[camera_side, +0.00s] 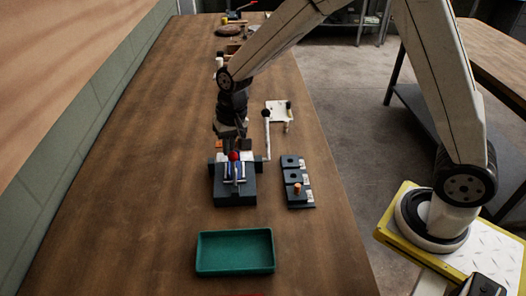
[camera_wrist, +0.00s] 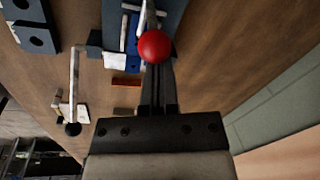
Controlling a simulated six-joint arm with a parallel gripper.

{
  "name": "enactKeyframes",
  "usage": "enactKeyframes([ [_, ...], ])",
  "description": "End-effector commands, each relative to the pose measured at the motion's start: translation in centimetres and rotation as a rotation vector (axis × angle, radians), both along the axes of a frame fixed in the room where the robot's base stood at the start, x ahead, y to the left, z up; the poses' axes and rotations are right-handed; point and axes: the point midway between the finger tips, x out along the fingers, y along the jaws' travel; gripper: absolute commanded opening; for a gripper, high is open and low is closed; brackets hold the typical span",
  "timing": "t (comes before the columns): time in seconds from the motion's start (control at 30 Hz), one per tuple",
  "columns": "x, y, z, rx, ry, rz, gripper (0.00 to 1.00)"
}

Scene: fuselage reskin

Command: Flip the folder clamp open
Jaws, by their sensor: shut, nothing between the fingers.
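The folder clamp is a dark block (camera_side: 235,197) with blue and pale metal parts on top. Its lever ends in a red ball knob (camera_side: 233,155), and the red knob also shows in the wrist view (camera_wrist: 154,46). My gripper (camera_wrist: 157,68) is shut with nothing between its fingers. It points down at the clamp from the far side, with its fingertips right by the red knob. I cannot tell whether the fingertips touch the knob. The knob hides part of the lever and of the fingertips in the wrist view.
A pale rod with a dark ball end (camera_side: 266,135) rises at the clamp's right side. A dark block with holes and a copper-coloured piece (camera_side: 297,187) lies to the right. A green tray (camera_side: 235,271) stands in front. The wooden table left of the clamp is clear.

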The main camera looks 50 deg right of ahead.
Motion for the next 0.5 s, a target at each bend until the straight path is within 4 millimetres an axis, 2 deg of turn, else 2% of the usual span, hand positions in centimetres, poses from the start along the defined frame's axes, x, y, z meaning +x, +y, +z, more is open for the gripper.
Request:
enactKeyframes([
  [0.5,-0.35,0.34,0.17,-0.031,-0.031,0.001,0.00],
])
